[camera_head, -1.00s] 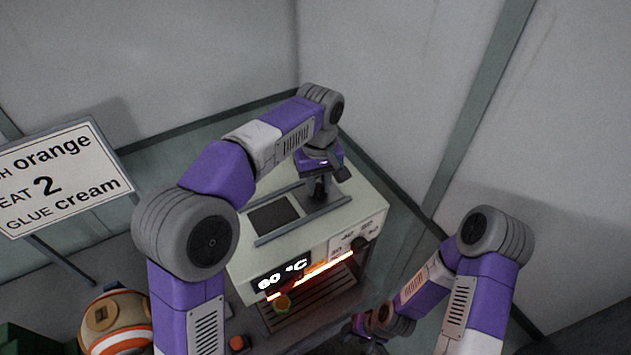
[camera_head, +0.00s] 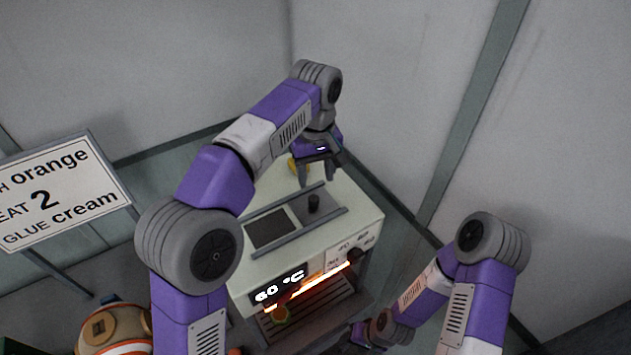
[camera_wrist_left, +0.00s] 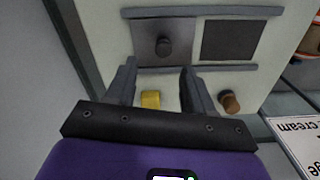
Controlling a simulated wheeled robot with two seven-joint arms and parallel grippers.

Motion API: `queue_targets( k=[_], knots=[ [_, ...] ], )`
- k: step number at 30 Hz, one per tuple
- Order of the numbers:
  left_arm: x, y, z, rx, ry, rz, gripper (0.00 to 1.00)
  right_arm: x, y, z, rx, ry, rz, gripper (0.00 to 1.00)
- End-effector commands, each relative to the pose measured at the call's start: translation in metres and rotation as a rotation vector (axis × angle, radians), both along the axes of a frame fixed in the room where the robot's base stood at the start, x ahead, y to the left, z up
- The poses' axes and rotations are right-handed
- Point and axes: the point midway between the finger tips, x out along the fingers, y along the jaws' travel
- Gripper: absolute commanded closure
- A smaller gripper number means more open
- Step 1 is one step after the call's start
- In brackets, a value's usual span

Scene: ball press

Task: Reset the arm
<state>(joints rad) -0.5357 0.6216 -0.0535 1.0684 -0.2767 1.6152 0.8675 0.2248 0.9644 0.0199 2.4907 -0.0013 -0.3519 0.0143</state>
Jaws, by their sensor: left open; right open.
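My left gripper (camera_head: 318,182) is open and empty above the top of the pale press machine (camera_head: 362,212). In the left wrist view its two fingers (camera_wrist_left: 158,72) point toward a black knob (camera_wrist_left: 163,47), with nothing between them. The knob (camera_head: 314,203) stands on a grey plate between two rails, beside a dark square panel (camera_head: 271,229); the gripper is apart from it. My right gripper (camera_head: 366,334) is low near the bottom edge, right of the machine, small and dark; it is open.
The machine front shows "60 °C" (camera_head: 279,286) and a glowing orange slot (camera_head: 312,285) above a grate. A yellow piece (camera_wrist_left: 150,99) and a brown-orange piece (camera_wrist_left: 229,103) lie near the rails. A sign (camera_head: 62,190) and a round orange-white object (camera_head: 112,328) are at left. Walls stand behind.

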Motion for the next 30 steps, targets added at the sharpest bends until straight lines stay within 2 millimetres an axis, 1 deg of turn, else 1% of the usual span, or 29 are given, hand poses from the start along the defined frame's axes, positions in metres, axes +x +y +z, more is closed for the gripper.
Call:
queue_targets(
  k=[1, 4, 14, 17, 20, 27, 30],
  knots=[
    [0.0, 0.0, 0.004, 0.0, 0.0, 0.0, 0.47, 0.0, 0.0, 0.001, 0.0, 0.0, 0.0, 0.47],
    [0.0, 0.0, 0.006, 0.0, 0.0, 0.0, 0.47, 0.0, 0.0, 0.001, 0.0, 0.0, 0.0, 0.47],
    [0.0, 0.0, 0.003, 0.001, 0.001, 0.0, 0.47, 0.0, 0.0, 0.0, 0.0, 0.0, 0.0, 0.47],
    [0.0, 0.001, -0.005, 0.002, 0.004, 0.0, 0.47, 0.0, 0.0, -0.002, 0.0, 0.0, 0.0, 0.47],
    [-0.001, 0.001, -0.021, 0.002, 0.005, 0.001, 0.47, 0.0, 0.0, -0.005, 0.0, 0.0, 0.0, 0.47],
    [-0.001, 0.001, -0.063, 0.003, 0.008, 0.001, 0.47, 0.0, 0.0, -0.01, 0.0, 0.0, 0.0, 0.47],
    [-0.002, 0.003, -0.073, 0.001, 0.003, 0.003, 0.47, 0.0, 0.0, -0.014, 0.0, 0.0, 0.0, 0.47]
  ],
)
